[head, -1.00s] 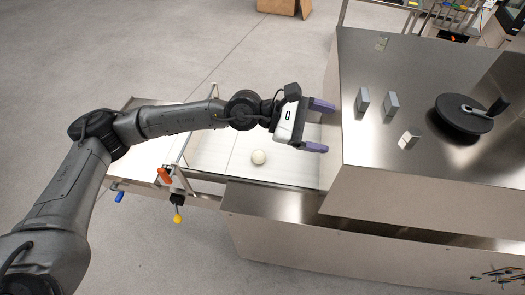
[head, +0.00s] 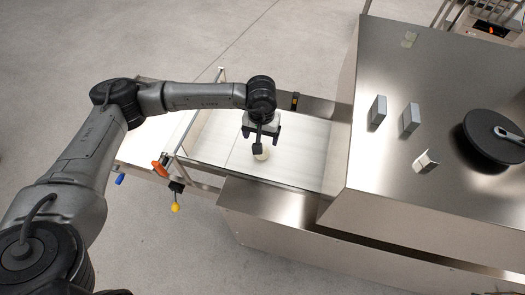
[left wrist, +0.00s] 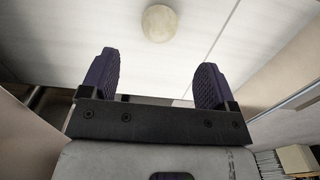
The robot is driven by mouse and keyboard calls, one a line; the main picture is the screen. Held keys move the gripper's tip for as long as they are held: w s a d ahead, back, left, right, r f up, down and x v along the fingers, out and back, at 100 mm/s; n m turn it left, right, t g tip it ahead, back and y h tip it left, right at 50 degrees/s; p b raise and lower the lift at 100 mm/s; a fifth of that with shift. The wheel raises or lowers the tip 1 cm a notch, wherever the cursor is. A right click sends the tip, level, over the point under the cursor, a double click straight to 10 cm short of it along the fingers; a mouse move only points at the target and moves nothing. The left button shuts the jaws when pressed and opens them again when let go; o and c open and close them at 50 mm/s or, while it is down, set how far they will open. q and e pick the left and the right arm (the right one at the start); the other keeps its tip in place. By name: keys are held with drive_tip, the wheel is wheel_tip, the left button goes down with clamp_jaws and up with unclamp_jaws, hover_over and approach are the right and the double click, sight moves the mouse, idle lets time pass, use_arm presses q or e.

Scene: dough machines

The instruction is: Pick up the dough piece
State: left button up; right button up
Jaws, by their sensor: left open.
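The dough piece (head: 262,153) is a small pale round ball on the white conveyor belt (head: 220,145). In the head view it is partly hidden behind my left gripper (head: 261,145), which points down over it. In the left wrist view the dough (left wrist: 159,23) lies at the top centre, beyond the two purple fingertips (left wrist: 156,78) and roughly midway between them sideways. The fingers are apart with nothing between them, and the gripper is clear of the dough. My right gripper is not in view.
A steel machine housing (head: 425,185) stands right of the belt, with grey blocks (head: 410,119) and a black disc (head: 496,136) on top. A lever with a yellow knob (head: 175,208) and an orange handle (head: 160,168) sit at the belt's front left edge.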

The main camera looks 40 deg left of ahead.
use_arm(q)
hover_over(266, 153)
drive_tip(key=a, duration=0.2)
drive_tip(key=f, duration=0.4)
drive_tip(key=shift+s+d, duration=0.25)
drive_tip(key=shift+w+a+f, duration=0.1)
drive_tip(key=shift+f, duration=1.5)
drive_tip(key=shift+w+a+f, duration=0.1)
drive_tip(key=shift+f, duration=1.5)
drive_tip(key=c, duration=1)
drive_tip(key=shift+r, duration=0.1)
